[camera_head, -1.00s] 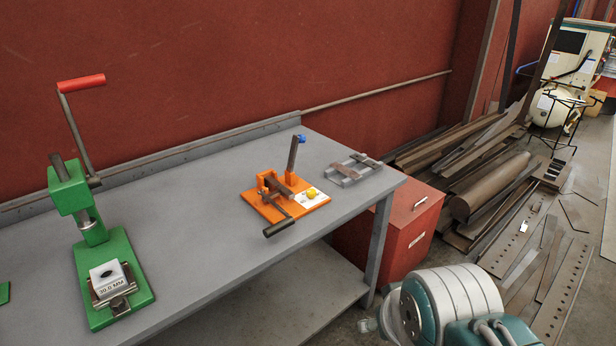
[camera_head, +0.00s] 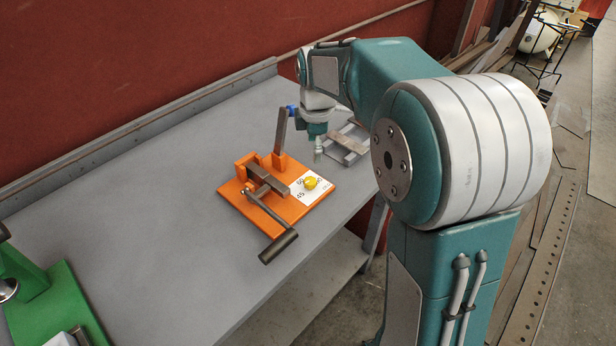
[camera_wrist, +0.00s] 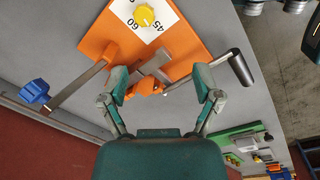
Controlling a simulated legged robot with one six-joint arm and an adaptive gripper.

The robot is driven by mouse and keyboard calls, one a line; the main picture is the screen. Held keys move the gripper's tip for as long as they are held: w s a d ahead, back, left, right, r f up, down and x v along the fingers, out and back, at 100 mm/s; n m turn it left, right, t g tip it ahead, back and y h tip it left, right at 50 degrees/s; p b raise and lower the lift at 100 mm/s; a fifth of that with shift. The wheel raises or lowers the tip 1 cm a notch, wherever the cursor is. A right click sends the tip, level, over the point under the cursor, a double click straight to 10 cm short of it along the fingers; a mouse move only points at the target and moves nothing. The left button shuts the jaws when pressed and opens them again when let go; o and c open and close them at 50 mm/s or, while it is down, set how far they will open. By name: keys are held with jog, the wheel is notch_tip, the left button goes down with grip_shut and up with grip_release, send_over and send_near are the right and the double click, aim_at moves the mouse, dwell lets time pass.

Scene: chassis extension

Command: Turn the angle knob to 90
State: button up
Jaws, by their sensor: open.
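The yellow angle knob (camera_head: 310,183) sits on a white label plate (camera_head: 300,193) at the right end of the orange fixture (camera_head: 263,219) on the bench. The numbers 60 and 45 are legible on the plate; which mark the knob points to is too small to tell. In the wrist view the knob (camera_wrist: 144,16) is at the top, beyond my fingertips. My gripper (camera_wrist: 163,84) is open and empty, with its fingers spread on either side of the fixture's orange clamp part in that view. In the head view my gripper (camera_head: 318,152) hangs above the bench behind the knob, apart from it.
A blue-tipped lever (camera_head: 283,130) stands upright at the fixture's back, close to my wrist. A dark-handled crank (camera_head: 278,246) sticks out at its front. A grey metal part (camera_head: 347,143) lies behind. A green press (camera_head: 50,300) is at the left; bench between is clear.

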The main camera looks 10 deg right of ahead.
aim_at(310, 181)
jog(key=w+f+n, duration=0.1)
jog(key=f, duration=0.4)
jog(key=w+f+n, duration=0.1)
jog(key=f, duration=0.4)
jog(key=w+f+n, duration=0.1)
jog(key=w+f, duration=0.1)
jog(key=f, duration=0.3)
jog(key=shift+f+g, duration=0.15)
jog(key=shift+g, duration=0.25)
grip_shut()
